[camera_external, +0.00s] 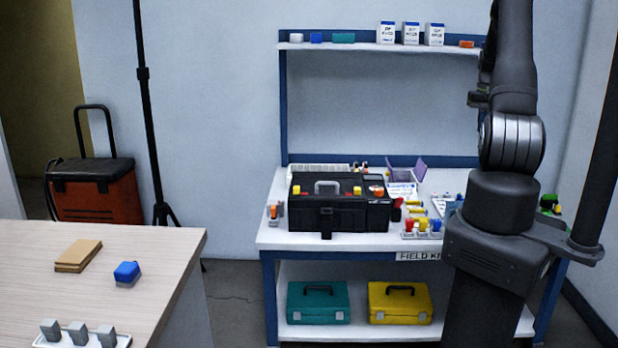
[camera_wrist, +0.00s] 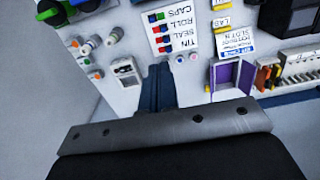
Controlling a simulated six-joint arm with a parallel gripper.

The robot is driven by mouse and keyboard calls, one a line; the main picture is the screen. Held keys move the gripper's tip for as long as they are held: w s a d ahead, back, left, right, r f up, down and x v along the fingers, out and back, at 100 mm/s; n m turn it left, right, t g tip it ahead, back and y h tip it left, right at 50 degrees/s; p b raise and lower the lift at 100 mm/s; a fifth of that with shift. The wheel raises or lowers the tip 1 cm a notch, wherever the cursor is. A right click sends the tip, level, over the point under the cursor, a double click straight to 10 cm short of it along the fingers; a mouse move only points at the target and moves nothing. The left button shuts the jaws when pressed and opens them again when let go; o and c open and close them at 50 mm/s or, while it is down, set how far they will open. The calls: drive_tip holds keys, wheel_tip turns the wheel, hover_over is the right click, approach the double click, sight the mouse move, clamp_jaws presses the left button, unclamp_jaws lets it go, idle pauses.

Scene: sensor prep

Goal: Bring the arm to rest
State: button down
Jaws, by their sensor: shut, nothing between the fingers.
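My gripper (camera_wrist: 160,68) shows in the wrist view as two dark fingers side by side, shut with nothing between them. They rise past the grey plate of my wrist, over the white top of the workbench. In the external view my dark arm stands upright at the right, in front of the bench (camera_external: 268,238). I cannot make out my fingers there. The black toolbox (camera_external: 327,216) sits on the bench top, left of my arm. The label card (camera_wrist: 175,33) and the purple open box (camera_wrist: 226,76) lie near the fingers in the wrist view.
Teal (camera_external: 318,303) and yellow (camera_external: 400,303) cases stand on the bench's lower shelf. Small white boxes (camera_external: 411,34) stand on the upper shelf. A wooden table (camera_external: 165,250) at the left carries a blue block (camera_external: 127,272). Floor is clear between table and bench.

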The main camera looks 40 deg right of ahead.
drive_tip(key=shift+f, duration=1.85)
drive_tip(key=c, duration=2)
unclamp_jaws()
drive_tip(key=o, duration=1.8)
drive_tip(key=w+d+r, duration=0.5)
drive_tip(key=shift+r, duration=0.15)
drive_tip(key=shift+o, duration=1)
drive_tip(key=shift+d, duration=0.1)
wheel_tip(320, 180, down, 10)
drive_tip(key=shift+r, duration=0.15)
drive_tip(key=shift+r, duration=0.15)
